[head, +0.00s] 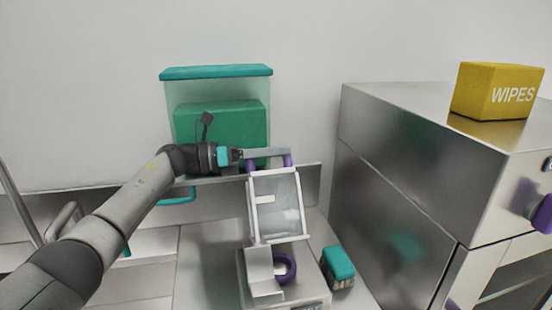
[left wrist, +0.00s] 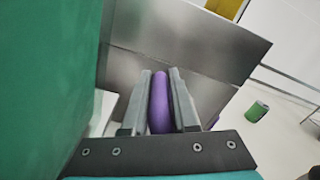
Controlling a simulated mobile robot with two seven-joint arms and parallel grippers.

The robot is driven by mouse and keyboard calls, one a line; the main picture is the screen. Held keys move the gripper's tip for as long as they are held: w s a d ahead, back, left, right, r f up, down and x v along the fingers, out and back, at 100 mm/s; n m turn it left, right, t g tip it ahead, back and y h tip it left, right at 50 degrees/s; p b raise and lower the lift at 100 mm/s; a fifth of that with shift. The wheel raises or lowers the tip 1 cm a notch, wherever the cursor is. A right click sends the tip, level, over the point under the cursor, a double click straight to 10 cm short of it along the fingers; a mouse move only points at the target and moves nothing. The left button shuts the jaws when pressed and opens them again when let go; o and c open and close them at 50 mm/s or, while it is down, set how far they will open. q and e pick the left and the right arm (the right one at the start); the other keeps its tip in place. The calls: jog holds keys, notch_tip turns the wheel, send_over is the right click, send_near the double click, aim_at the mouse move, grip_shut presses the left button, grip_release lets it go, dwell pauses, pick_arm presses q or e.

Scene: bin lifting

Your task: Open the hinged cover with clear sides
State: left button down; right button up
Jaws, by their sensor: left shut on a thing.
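The hinged cover (head: 275,205) has a white frame and clear sides. It stands tilted up above a small white device (head: 262,275) with a purple ring on its front. A purple handle (head: 287,160) is at the cover's top edge. My left gripper (head: 262,153) comes in from the left and is at this handle. In the left wrist view the two fingers of my left gripper (left wrist: 160,105) are shut on the purple handle (left wrist: 160,100). The fingers partly hide the handle in the head view. My right gripper is not in view.
A clear container (head: 216,90) with a teal lid and a green block inside stands behind my left gripper. A metal cabinet (head: 400,190) is at the right with a yellow wipes box (head: 497,90) on top. A small teal-topped item (head: 338,266) stands right of the device.

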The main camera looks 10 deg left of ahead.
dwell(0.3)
pick_arm(q)
jog(key=c, duration=0.7)
grip_release()
jog(key=shift+c, duration=0.2)
jog(key=shift+a, duration=0.15)
jog(key=b+v, duration=0.1)
jog(key=v, duration=1.4)
jog(key=shift+b, duration=0.4)
